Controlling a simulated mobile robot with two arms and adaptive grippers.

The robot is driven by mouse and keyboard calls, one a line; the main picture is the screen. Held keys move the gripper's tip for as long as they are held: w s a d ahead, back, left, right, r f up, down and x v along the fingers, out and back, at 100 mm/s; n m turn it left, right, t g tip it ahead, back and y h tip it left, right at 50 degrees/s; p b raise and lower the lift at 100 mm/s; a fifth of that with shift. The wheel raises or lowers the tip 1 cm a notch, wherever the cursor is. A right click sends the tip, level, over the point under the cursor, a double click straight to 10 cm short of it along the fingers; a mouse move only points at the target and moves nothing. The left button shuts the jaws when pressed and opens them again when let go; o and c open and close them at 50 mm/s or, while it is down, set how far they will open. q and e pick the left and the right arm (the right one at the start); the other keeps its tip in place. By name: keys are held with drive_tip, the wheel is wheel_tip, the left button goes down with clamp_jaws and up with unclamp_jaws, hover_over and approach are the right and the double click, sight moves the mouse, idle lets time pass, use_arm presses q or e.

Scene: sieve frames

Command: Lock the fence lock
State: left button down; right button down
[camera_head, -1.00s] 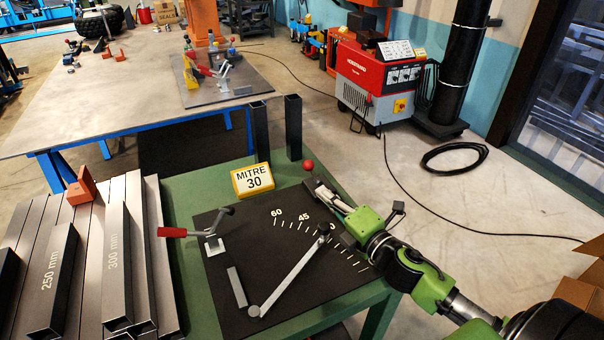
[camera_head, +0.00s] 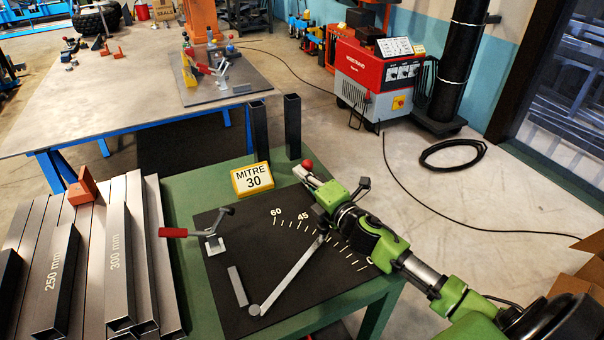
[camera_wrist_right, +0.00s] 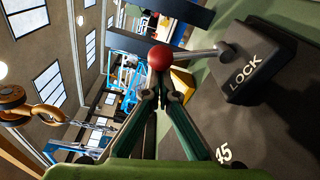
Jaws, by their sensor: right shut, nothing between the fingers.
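The fence lock's lever ends in a red ball knob (camera_head: 307,165), seen at the far right corner of the black protractor plate (camera_head: 290,285). In the right wrist view the red knob (camera_wrist_right: 160,56) sits on a metal rod from a dark block marked LOCK (camera_wrist_right: 246,68). My right gripper (camera_head: 309,178) is shut and empty. In the wrist view its fingertips (camera_wrist_right: 162,88) lie just below the knob in the picture; whether they touch it I cannot tell. The grey fence bar (camera_head: 287,275) lies across the plate, its far end partly behind my arm. My left gripper is not in view.
A yellow MITRE 30 sign (camera_head: 252,180) stands behind the plate. A red-handled clamp (camera_head: 190,233) is at the plate's left edge. Steel tubes (camera_head: 117,265) lie at the left. Two dark upright posts (camera_head: 292,127) rise behind the sign.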

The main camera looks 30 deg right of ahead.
idle(0.4)
drive_tip(key=shift+d+r+m, duration=0.2)
drive_tip(key=shift+m, duration=0.1)
drive_tip(key=shift+d+r, duration=0.1)
drive_tip(key=shift+d+r+m, duration=0.4)
drive_tip(key=shift+d+m, duration=0.3)
drive_tip(key=shift+m, duration=0.5)
drive_tip(key=d+m, duration=0.1)
drive_tip(key=m, duration=0.1)
drive_tip(key=shift+s+d+r+m+t+p, duration=0.1)
drive_tip(key=shift+d+r+m+t+p, duration=0.25)
drive_tip(key=shift+d+r+m+t, duration=0.05)
drive_tip(key=shift+s+d+r+m, duration=0.1)
drive_tip(key=shift+d+m, duration=0.75)
drive_tip(key=shift+m, duration=0.35)
drive_tip(key=shift+d+m+t+h, duration=0.3)
drive_tip(key=shift+d+m, duration=0.5)
drive_tip(key=shift+m, duration=0.4)
drive_tip(key=shift+s+f, duration=0.1)
drive_tip(key=shift+f, duration=0.15)
